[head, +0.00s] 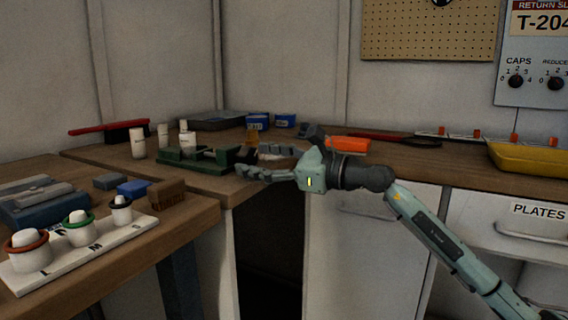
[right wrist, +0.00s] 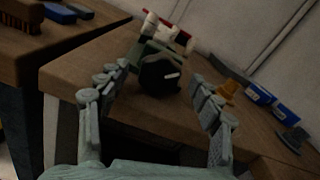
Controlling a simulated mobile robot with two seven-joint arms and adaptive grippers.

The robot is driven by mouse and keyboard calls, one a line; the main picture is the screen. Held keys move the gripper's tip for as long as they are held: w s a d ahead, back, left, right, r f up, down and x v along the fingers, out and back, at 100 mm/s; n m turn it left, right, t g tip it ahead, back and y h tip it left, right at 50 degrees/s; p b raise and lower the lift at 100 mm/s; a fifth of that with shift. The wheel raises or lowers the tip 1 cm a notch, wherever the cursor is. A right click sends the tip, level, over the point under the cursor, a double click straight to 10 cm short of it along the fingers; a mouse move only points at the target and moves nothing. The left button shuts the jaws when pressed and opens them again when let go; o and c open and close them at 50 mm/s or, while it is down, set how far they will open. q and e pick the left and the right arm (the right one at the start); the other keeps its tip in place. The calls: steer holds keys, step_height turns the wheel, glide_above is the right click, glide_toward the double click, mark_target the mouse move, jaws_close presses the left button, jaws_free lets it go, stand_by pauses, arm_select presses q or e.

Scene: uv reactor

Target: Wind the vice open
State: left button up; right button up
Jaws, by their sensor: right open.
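The green vice (head: 190,161) sits on the wooden bench near its front corner, left of my right gripper. In the right wrist view its near end shows a dark round part with a pale mark (right wrist: 157,73), and the green body is partly hidden behind it. My right gripper (head: 252,160) is open, its fingers pointing left toward the vice's right end. In the right wrist view the fingers (right wrist: 159,76) stand on either side of the dark round part, apart from it. My left gripper is not in view.
White bottles (head: 138,143) and a red-handled brush (head: 120,130) are by the vice. An orange block (head: 348,144) lies right of my gripper, blue tubs (head: 258,121) behind. A white rack (head: 82,255) of labelled cups stands front left. A yellow tray (head: 525,160) is far right.

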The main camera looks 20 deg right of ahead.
steer(key=v, duration=1)
steer(key=shift+s, duration=0.1)
